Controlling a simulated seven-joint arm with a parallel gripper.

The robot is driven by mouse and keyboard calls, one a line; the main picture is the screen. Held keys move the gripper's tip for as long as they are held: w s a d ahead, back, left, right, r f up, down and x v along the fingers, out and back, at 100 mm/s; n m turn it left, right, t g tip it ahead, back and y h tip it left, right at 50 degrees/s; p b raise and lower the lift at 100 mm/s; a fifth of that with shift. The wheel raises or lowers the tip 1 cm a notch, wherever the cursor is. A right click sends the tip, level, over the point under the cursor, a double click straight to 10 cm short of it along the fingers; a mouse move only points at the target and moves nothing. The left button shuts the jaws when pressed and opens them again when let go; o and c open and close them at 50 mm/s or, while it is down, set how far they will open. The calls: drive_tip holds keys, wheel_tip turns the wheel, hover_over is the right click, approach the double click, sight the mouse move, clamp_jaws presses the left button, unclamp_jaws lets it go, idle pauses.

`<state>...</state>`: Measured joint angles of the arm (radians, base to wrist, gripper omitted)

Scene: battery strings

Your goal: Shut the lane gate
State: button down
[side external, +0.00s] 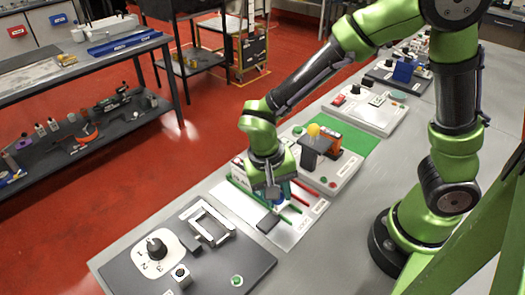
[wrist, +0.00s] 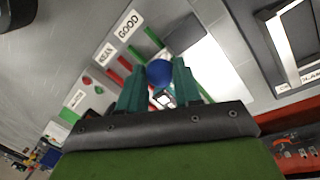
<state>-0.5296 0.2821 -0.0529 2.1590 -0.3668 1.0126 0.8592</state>
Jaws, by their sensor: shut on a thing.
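My gripper (side external: 273,192) is low over a white board (side external: 285,232) with green rails (side external: 290,214) and red rails (side external: 301,187). In the wrist view, my teal fingers (wrist: 159,82) are closed around a round blue knob (wrist: 160,72). A bit of blue also shows below my gripper in the side view (side external: 280,198). A small dark block (side external: 268,223) is at the board's near side. I cannot tell which part is the lane gate or how far it stands open, as my gripper covers the middle of the board.
A grey panel with a dial (side external: 156,248) and an upright frame (side external: 208,226) lies at the lower left. The bench to the right of the board is clear.

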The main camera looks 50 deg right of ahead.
drive_tip(key=shift+d, duration=0.3)
drive_tip(key=c, duration=0.8)
unclamp_jaws()
drive_tip(key=shift+a+r, duration=0.1)
drive_tip(key=shift+r, duration=0.05)
drive_tip(key=shift+w+a+r, duration=0.1)
drive_tip(key=shift+r, duration=0.25)
drive_tip(key=r, duration=0.5)
drive_tip(key=w+a+r, duration=0.1)
drive_tip(key=r, duration=0.4)
drive_tip(key=a+r, duration=0.1)
drive_tip(key=r, duration=0.4)
drive_tip(key=shift+w+a+r, duration=0.2)
drive_tip(key=shift+w+r, duration=0.1)
drive_tip(key=shift+r, duration=0.05)
